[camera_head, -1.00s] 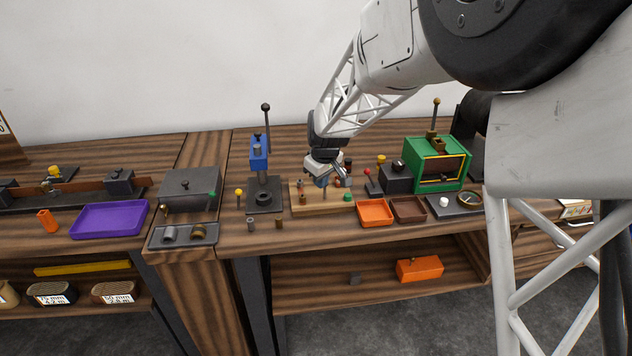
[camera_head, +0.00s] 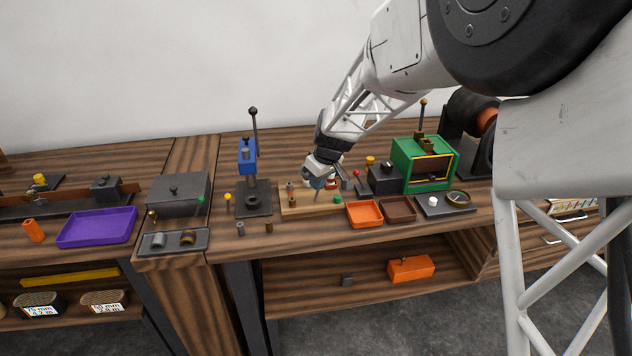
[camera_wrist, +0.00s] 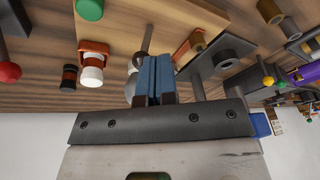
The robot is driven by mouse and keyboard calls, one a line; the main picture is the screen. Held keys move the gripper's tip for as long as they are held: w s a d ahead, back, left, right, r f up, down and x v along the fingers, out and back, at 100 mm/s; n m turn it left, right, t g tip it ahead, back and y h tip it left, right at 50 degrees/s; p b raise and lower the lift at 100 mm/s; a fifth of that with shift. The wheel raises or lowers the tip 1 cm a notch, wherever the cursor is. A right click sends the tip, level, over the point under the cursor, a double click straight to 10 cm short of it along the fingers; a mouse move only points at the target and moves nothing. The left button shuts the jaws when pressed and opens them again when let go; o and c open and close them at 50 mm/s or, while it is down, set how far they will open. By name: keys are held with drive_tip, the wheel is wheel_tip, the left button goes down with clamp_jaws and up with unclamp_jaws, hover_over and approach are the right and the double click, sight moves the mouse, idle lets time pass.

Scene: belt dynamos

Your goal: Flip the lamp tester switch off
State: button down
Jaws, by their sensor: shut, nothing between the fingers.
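The wooden board (camera_head: 298,209) carries copper-coloured posts, a green knob (camera_head: 337,199) and a thin grey rod (camera_wrist: 148,38); I take it for the lamp tester, but no label shows. In the wrist view, a white-ended part in an orange clip (camera_wrist: 93,62) is to the left of my gripper. My gripper (camera_wrist: 153,62) has its blue fingers pressed together and empty. It is over the board, close to the rod and a silver ball (camera_wrist: 134,82). The fingers partly cover these, so contact and the switch position cannot be told.
A blue lever press (camera_head: 248,158) stands left of the board. A red-ball lever (camera_head: 357,175), black box (camera_head: 384,180) and green machine (camera_head: 405,168) stand to the right. Orange (camera_head: 364,224) and brown (camera_head: 397,219) trays are at the front right. The bench front left of them has small cylinders.

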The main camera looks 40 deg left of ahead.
drive_tip(key=shift+r, duration=0.2)
drive_tip(key=shift+r, duration=0.55)
drive_tip(key=shift+s+r, duration=0.1)
idle(0.3)
wheel_tip(320, 180, up, 11)
drive_tip(key=s+d, duration=0.2)
drive_tip(key=shift+s+d, duration=0.2)
drive_tip(key=shift+s, duration=0.1)
idle(0.4)
